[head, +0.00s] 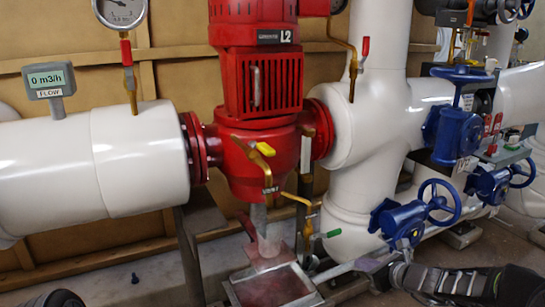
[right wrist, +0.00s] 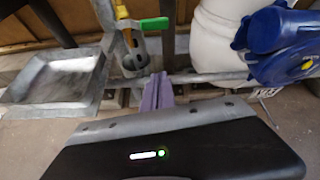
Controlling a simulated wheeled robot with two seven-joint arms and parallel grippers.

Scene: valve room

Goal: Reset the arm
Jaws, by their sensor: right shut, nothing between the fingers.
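My right arm comes in from the lower right of the head view, and its gripper (head: 368,264) is in front of the white pipe's base, near the metal tray. In the right wrist view the purple-grey fingers (right wrist: 158,90) are together, with nothing between them. They point toward a grey bar (right wrist: 205,77) that runs across behind them; I cannot tell whether they touch it. My left gripper is not in view; a dark rounded part, probably mine, shows at the lower left of the head view.
A square metal tray (head: 316,299) stands below the red pump (head: 262,165). A green-handled tap (right wrist: 152,24) is near the right fingers. Blue valves (head: 408,222) stand to the right, beside the white pipe (head: 345,205). Open floor shows at the lower left.

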